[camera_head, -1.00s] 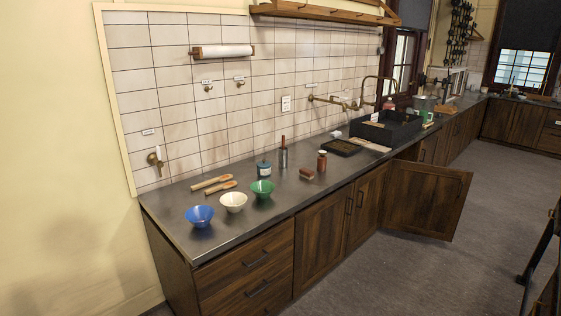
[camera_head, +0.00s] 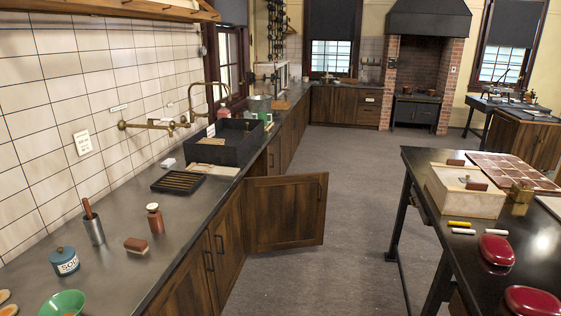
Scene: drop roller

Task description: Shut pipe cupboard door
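The pipe cupboard door (camera_head: 287,213) is a dark wooden panel that stands wide open, sticking out from the left counter into the aisle below the black sink (camera_head: 222,143). Its handle (camera_head: 319,190) is near the door's free edge, on the right. The cupboard opening behind the door is mostly hidden from this angle. Neither of my grippers shows in the head view, and nothing touches the door.
A dark worktable (camera_head: 432,172) stands on the right with a pale box (camera_head: 466,193) and red oval items on it. Grey floor (camera_head: 352,170) lies free between door and table. The left counter (camera_head: 128,215) carries a soap jar (camera_head: 64,262), a brown bottle (camera_head: 155,218) and a green bowl (camera_head: 63,304).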

